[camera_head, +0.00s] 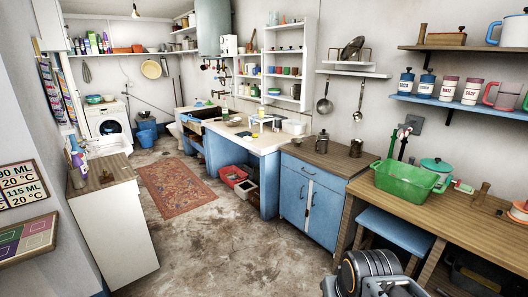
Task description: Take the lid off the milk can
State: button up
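A small grey metal can (322,143) stands upright on the wooden top of the blue cabinet, near the wall. It looks like the milk can, and its narrow top appears closed by a lid, though it is too small to be sure. A second small metal pot (356,148) with a dark top stands just right of it. Part of my own arm shows at the bottom edge, well in front of the cabinet. My gripper's fingers do not show.
The blue cabinet (309,200) stands between the pale sink counter (262,143) and a long wooden bench (440,215). A green tub (405,186) sits on the bench, with a blue stool (395,232) below. Ladles hang above the cans. The floor before the cabinet is clear.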

aim_at(322, 134)
jog(key=u, duration=0.4)
jog(key=i, duration=2.5)
jog(key=z, duration=0.6)
jog(key=i, duration=1.95)
jog(key=z, duration=0.65)
